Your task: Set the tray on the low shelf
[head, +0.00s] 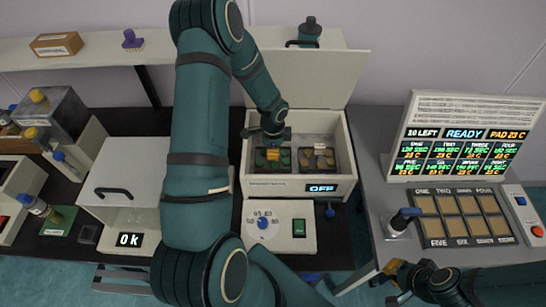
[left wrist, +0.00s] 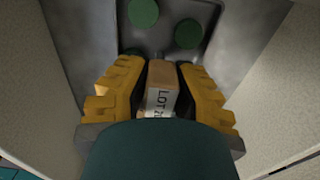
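The open white chest (head: 352,180) at centre holds a tray (head: 284,170) with green discs on its left and another with beige pieces (head: 320,158) on its right. My left gripper (head: 268,150) reaches down into the chest at the green-disc tray. In the left wrist view, its yellow fingers close against both sides of a tan block (left wrist: 160,78) marked "LOT", with green discs (left wrist: 143,12) on the grey tray beyond. My right gripper (head: 388,283) is at the lower right, away from the chest; its opening is unclear. A long shelf (head: 95,52) runs along the wall at upper left.
The chest's lid (head: 310,75) stands raised behind. A small carton (head: 57,44) and a purple object (head: 132,39) sit on the wall shelf. A white cabinet (head: 122,190) reading "0k" is left of my arm. A pad panel (head: 462,216) with a status board (head: 470,104) is at right.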

